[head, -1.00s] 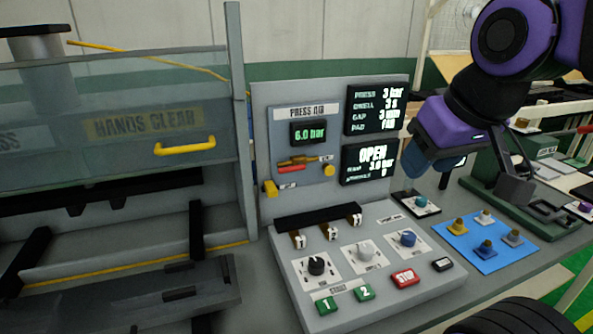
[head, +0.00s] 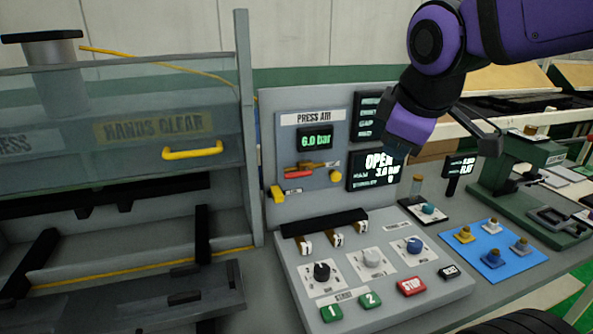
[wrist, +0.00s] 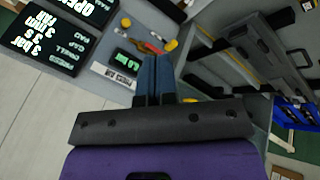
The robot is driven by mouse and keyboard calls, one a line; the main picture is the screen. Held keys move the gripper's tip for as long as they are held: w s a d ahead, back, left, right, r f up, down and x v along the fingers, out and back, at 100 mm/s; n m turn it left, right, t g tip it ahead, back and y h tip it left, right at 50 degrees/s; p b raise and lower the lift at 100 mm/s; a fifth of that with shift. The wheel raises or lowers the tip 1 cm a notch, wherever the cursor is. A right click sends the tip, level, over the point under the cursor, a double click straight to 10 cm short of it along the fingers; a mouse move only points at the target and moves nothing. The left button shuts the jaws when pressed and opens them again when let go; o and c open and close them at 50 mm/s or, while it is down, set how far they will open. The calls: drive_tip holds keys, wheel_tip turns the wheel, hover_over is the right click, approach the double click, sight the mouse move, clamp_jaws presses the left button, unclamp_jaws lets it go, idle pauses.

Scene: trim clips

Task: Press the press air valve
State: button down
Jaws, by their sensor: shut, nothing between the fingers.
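The PRESS AIR panel (head: 341,120) stands upright at the back of the console, with a display reading 6.0 bar (head: 315,140). Below the display is the press air valve, with a red lever (head: 299,177) on a brass-coloured body. A round yellow knob (head: 336,176) sits to its right. In the wrist view the valve (wrist: 152,47) shows just beyond my fingertips. My gripper (head: 396,156) is shut and empty, in front of the OPEN screen, right of the valve. Its dark blue fingers (wrist: 155,58) lie together in the wrist view. I see no contact with the valve.
Below the panel are three knobs, green start buttons (head: 370,299) and a red STOP button (head: 411,286). A clear guard with a yellow handle (head: 192,149) stands left. A blue mat (head: 480,243) with small fittings and a green press (head: 510,185) lie right.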

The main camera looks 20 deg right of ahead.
sight(295, 174)
drive_tip(key=w+a+f+n, duration=0.3)
drive_tip(key=w+n, duration=0.7)
drive_tip(key=n, duration=0.3)
drive_tip(key=w+a+f+n+t+y, duration=0.1)
drive_tip(key=w+a+f+n, duration=0.2)
drive_tip(key=w+n, duration=0.8)
drive_tip(key=shift+a+f+n, duration=0.15)
drive_tip(key=shift+a+n, duration=0.35)
drive_tip(key=shift+n, duration=1.1)
drive_tip(key=shift+w+f, duration=0.1)
drive_tip(key=shift+w, duration=0.05)
drive_tip(key=shift+a+x, duration=0.1)
drive_tip(key=shift+x, duration=3.3)
drive_tip(key=shift+a+x, duration=0.15)
drive_tip(key=shift+x, duration=3.3)
